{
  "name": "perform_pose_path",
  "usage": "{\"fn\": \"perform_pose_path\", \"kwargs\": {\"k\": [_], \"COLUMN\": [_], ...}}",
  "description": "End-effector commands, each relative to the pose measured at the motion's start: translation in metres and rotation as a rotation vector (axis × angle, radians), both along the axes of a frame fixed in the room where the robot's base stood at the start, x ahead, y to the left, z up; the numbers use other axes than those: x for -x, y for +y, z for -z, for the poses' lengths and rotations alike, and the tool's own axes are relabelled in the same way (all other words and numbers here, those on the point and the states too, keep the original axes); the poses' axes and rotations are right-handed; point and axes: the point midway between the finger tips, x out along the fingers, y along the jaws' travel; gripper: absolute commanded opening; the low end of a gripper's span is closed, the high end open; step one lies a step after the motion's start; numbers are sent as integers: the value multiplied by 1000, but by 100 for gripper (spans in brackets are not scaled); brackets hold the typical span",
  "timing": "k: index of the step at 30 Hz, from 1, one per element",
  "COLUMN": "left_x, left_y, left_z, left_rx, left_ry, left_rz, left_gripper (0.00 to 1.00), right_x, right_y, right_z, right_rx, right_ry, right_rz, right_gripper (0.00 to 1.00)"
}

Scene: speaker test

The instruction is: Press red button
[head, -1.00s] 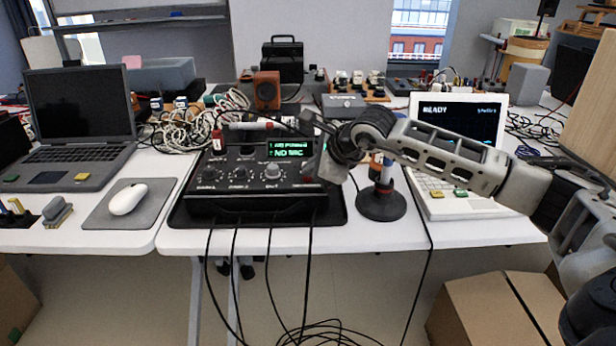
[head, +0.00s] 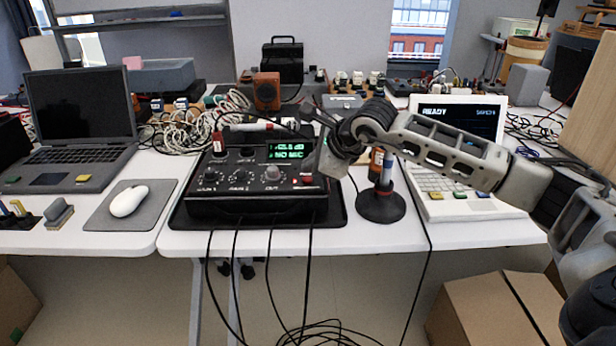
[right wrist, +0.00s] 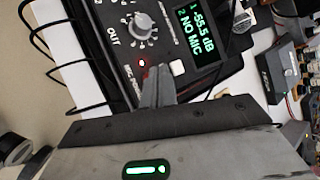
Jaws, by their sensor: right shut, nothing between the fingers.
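The black audio box (head: 250,205) sits on the white table, with knobs on its front and a green-lit display (head: 291,152) reading "NO MIC". A small red button (head: 307,180) shows at the right of its control panel. My right gripper (head: 316,168) is shut and empty, its tips low over the panel's right side, close to the red button. I cannot tell whether the tips touch the panel. My left gripper is out of view.
A round-based stand (head: 381,206) is just right of the box. A white device with a screen (head: 458,118) stands behind my right arm. A mouse (head: 128,201) and a laptop (head: 80,110) are on the left. Cables hang in front of the box.

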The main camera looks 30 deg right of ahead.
Motion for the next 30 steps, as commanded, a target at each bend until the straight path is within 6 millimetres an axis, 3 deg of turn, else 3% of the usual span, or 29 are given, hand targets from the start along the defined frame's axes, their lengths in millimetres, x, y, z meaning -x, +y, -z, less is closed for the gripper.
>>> {"fn": "perform_pose_path", "kwargs": {"k": [20,30], "left_x": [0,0], "left_y": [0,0], "left_z": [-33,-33], "left_rx": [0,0], "left_ry": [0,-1], "left_rz": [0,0], "left_gripper": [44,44], "right_x": [0,0], "right_y": [0,0], "right_z": [-58,-60], "right_rx": [0,0], "right_ry": [-1,0], "right_rz": [0,0], "right_gripper": [0,0]}}
